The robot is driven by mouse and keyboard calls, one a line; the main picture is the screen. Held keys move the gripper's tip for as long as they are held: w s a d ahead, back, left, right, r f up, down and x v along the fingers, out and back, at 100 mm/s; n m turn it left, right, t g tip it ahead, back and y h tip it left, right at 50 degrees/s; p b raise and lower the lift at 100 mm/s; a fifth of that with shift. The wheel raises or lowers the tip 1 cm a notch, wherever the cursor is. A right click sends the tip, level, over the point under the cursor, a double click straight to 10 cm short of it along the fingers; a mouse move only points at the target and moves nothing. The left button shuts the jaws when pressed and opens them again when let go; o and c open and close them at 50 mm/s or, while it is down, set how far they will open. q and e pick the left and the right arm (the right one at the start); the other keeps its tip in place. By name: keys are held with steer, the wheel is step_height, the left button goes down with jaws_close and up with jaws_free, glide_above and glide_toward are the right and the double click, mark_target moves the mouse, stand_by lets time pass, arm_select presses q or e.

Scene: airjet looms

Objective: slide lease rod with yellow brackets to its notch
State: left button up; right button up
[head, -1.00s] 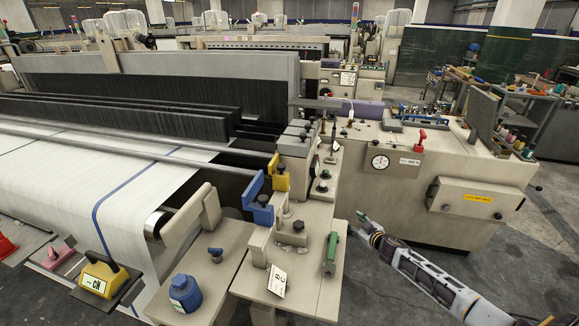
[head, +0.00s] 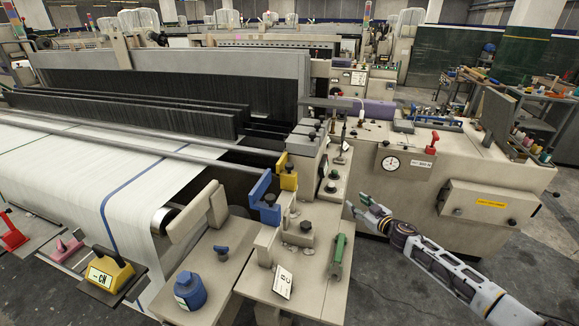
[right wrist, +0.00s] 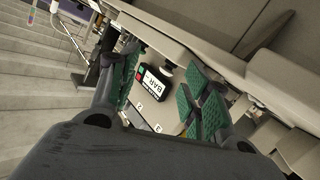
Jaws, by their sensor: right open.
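The yellow bracket (head: 289,178) stands at the right end of the loom, just behind and right of a blue bracket (head: 264,197). A long grey rod (head: 150,137) runs across the loom toward the yellow bracket; I cannot tell exactly where its end sits or make out the notch. My right gripper (head: 360,209) is open and empty, to the right of the brackets and apart from them, beside the loom's end. In the right wrist view, its green-padded fingers (right wrist: 163,92) are spread, with nothing between them. My left gripper is not in view.
A green-handled tool (head: 337,256), a small white card (head: 283,281) and a blue pot (head: 189,290) are on the near ledges. A dark box labelled BAR (right wrist: 152,82) shows beyond the fingers.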

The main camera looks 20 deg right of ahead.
steer(key=a+r+n+y, duration=0.1)
steer(key=a+r+y, duration=0.3)
steer(key=a+r, duration=0.65)
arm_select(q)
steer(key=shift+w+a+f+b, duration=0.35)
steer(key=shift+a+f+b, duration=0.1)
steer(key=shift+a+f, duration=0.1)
arm_select(e)
steer(key=n+y, duration=0.1)
steer(key=y, duration=0.3)
glide_toward(289, 164)
steer(key=s+d, duration=0.2)
steer(key=s, duration=0.1)
steer(key=shift+s+r+g, duration=0.15)
steer(key=shift+r+g, duration=0.05)
steer(key=shift+g, duration=0.1)
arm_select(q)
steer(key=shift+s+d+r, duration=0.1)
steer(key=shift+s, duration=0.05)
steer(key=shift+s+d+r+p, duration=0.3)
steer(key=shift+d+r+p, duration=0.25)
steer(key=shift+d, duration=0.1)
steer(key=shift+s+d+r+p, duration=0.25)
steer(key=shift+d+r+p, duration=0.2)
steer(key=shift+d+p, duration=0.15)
arm_select(e)
steer(key=shift+x, duration=6.9)
steer(key=shift+d+f, duration=0.1)
steer(key=shift+d, duration=0.05)
